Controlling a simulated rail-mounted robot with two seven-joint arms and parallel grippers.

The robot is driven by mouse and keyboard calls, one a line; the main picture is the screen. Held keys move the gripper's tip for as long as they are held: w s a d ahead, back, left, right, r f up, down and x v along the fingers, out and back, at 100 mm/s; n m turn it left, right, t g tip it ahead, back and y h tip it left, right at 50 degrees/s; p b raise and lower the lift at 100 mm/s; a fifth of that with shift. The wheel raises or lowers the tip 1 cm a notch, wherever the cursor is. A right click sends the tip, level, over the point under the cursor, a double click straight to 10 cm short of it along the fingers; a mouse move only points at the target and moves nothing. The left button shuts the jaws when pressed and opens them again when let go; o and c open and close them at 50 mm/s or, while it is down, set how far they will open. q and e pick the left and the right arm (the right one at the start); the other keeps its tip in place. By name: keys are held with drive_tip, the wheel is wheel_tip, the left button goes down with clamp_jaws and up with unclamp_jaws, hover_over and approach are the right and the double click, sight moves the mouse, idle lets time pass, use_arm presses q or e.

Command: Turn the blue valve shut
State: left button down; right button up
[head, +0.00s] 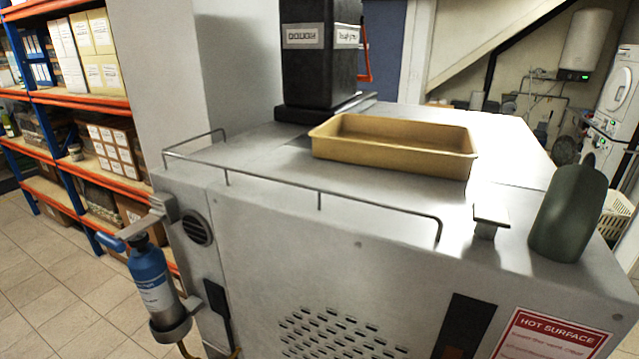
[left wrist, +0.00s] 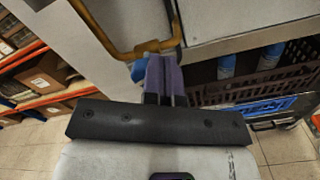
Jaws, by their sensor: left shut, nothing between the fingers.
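In the left wrist view, a blue part (left wrist: 138,71) that looks like the valve handle shows at the end of a yellow pipe (left wrist: 118,42), partly hidden by my fingers. My left gripper (left wrist: 166,72) has purple fingers, shut and empty, right beside the blue part. I cannot tell whether they touch, nor how far the valve is turned. The valve cannot be made out for certain in the head view. Neither gripper shows in the head view, and my right gripper is in no view.
A metal machine (head: 270,240) with a guard rail fills the head view; a tan tray (head: 395,150) and dark green object (head: 568,215) sit on top. A blue bottle (head: 152,280) hangs on its left side. A dark crate (left wrist: 250,88) with blue bottles stands right of my left gripper.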

use_arm(q)
drive_tip(key=shift+v, duration=1.9)
drive_tip(key=shift+w+a, duration=0.15)
drive_tip(key=shift+w, duration=0.05)
